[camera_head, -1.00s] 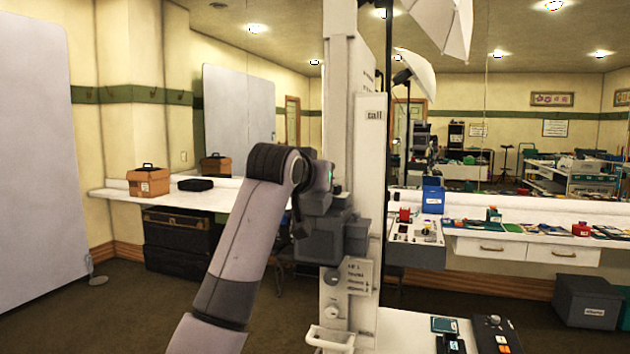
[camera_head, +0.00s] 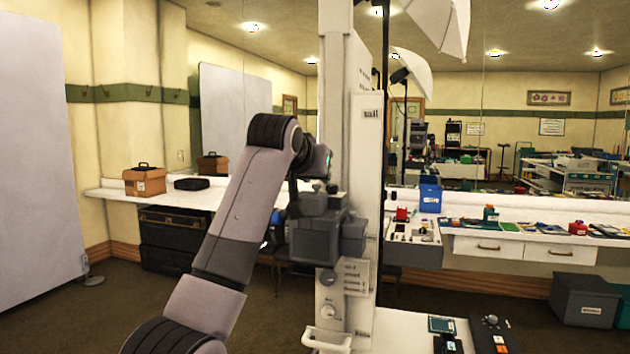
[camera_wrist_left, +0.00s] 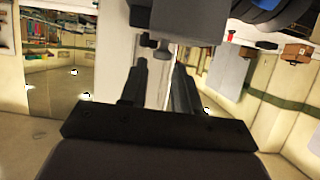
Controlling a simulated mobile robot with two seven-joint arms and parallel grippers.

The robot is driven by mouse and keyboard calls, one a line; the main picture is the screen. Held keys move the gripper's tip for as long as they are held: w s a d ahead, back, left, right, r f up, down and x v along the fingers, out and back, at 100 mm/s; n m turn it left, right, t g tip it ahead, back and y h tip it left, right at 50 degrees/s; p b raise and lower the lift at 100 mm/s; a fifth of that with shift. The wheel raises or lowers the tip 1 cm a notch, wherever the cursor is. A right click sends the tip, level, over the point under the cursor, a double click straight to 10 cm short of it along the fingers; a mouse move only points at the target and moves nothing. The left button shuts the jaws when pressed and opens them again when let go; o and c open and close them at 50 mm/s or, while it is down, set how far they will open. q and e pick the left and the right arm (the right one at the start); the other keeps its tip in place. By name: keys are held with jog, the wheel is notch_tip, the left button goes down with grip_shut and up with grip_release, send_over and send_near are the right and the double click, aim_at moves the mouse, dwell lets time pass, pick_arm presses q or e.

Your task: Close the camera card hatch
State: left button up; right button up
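A dark grey camera (camera_head: 316,240) is mounted on the white column in the middle of the head view. Its body also shows at the top of the left wrist view (camera_wrist_left: 190,16). I cannot make out the card hatch or how far it stands open. My left arm reaches up from the bottom and bends down toward the camera. In the left wrist view my left gripper (camera_wrist_left: 160,68) has its two fingers apart, with nothing held between them. The camera body lies just beyond the fingertips; I cannot tell whether they touch. My right gripper is out of view.
The white column (camera_head: 362,190) stands close behind the camera. A white counter (camera_head: 400,335) with small devices is at the lower right. A grey tray of small items (camera_head: 414,250) is right of the column. An orange case (camera_head: 145,181) sits on the left shelf.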

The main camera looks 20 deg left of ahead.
pick_arm(q)
jog(key=shift+o, duration=0.5)
jog(key=shift+f, duration=0.1)
jog(key=shift+s+b, duration=0.35)
jog(key=shift+s, duration=0.2)
jog(key=b+v, duration=0.2)
jog(key=v, duration=0.4)
jog(key=shift+r, duration=0.3)
